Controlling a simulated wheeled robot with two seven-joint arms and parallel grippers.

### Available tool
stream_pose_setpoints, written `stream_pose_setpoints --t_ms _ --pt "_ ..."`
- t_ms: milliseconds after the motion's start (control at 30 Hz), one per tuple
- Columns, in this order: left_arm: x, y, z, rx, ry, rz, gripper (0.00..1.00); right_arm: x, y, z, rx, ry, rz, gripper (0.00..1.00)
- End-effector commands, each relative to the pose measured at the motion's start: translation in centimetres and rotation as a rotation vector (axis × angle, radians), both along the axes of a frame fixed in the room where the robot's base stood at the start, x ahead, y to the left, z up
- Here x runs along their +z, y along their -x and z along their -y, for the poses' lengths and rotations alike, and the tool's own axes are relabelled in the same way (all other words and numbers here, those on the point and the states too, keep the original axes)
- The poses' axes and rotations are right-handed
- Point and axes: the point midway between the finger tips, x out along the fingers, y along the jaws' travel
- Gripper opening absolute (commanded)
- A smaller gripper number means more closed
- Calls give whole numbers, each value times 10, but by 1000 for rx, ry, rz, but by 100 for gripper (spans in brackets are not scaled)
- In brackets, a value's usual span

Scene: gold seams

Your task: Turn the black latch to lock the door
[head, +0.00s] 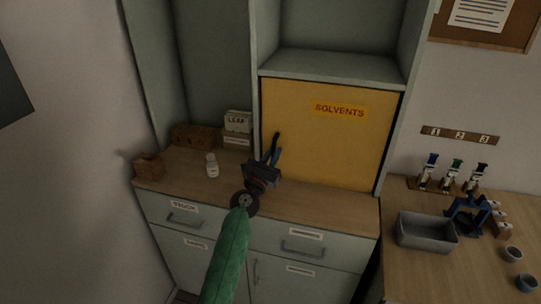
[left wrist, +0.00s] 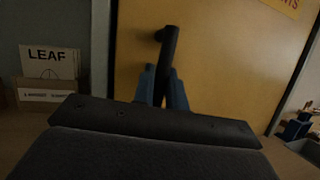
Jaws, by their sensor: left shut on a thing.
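The yellow door (head: 325,145) marked SOLVENTS sits in the grey cabinet and looks closed. The black latch (head: 276,138) is at the door's left side, and its upper end shows above my fingers. My left gripper (head: 268,157) is at the latch, its blue fingers shut on it. In the left wrist view the latch (left wrist: 168,45) stands nearly upright, leaning a little, between the two blue fingers (left wrist: 163,88). The lower part of the latch is hidden by the fingers and the gripper body. My right gripper is not in view.
A white bottle (head: 212,166), a LEAF box (head: 238,121) and brown boxes (head: 194,136) stand left of my gripper on the wooden counter. A grey tray (head: 426,232), a blue stand (head: 468,214) and small bottles are on the right bench (head: 420,278).

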Motion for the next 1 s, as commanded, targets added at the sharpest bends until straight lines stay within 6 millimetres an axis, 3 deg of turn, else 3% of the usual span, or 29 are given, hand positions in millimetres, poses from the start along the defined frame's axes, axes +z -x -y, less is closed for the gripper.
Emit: stream_pose_setpoints --t_ms 700,733,800,833,1000 --pt "0 1 4 0 73 -24 0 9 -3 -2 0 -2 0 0" --pt "0 1 4 0 73 -24 17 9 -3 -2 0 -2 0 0" --pt "1 1 4 -1 72 -23 31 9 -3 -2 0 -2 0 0" --pt "1 1 4 -1 72 -23 35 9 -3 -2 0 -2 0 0" --pt "0 1 4 0 72 -23 35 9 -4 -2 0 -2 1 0"
